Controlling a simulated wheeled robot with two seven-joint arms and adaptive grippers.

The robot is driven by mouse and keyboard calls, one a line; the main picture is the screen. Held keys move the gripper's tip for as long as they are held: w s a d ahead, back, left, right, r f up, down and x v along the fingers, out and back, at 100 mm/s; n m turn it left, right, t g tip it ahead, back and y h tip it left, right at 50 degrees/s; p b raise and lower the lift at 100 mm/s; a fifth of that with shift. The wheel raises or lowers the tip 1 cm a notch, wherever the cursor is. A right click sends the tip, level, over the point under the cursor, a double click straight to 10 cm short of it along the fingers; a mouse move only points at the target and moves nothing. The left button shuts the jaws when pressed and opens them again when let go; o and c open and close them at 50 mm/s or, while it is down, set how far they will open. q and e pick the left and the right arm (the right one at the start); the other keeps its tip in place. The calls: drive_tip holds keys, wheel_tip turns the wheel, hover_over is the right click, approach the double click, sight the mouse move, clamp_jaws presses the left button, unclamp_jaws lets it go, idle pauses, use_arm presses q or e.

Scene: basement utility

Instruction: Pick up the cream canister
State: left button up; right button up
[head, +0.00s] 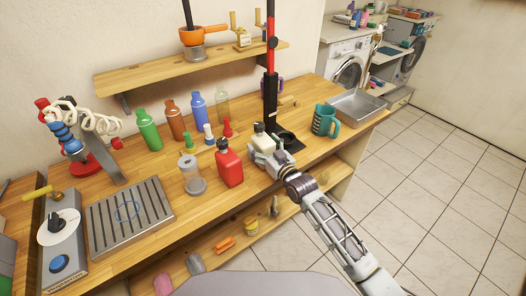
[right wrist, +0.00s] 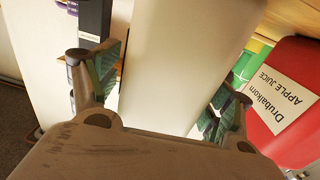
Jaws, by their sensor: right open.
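The cream canister (head: 263,142), with a black cap, stands on the wooden counter (head: 150,255), right of a red canister. My right gripper (head: 268,160) is at its near side and hides its lower part in the head view. In the right wrist view the pale body of the cream canister (right wrist: 180,60) stands between the two spread fingers of my right gripper (right wrist: 160,95). A gap shows beside the left finger; contact at the right finger cannot be told. My left gripper is not in view.
The red canister (head: 229,167), labelled apple juice in the right wrist view (right wrist: 290,110), stands close by on the left. A black stand with a red column (head: 271,60) is just behind. A teal mug (head: 325,121) and metal tray (head: 357,106) are to the right.

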drive_tip(key=c, duration=1.3)
drive_tip(key=shift+r, duration=0.15)
drive_tip(key=shift+c, duration=0.8)
drive_tip(key=shift+r, duration=0.75)
wheel_tip(320, 180, up, 7)
drive_tip(key=shift+f, duration=0.1)
drive_tip(key=shift+r, duration=0.75)
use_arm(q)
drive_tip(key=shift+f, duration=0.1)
use_arm(e)
drive_tip(key=shift+r, duration=0.1)
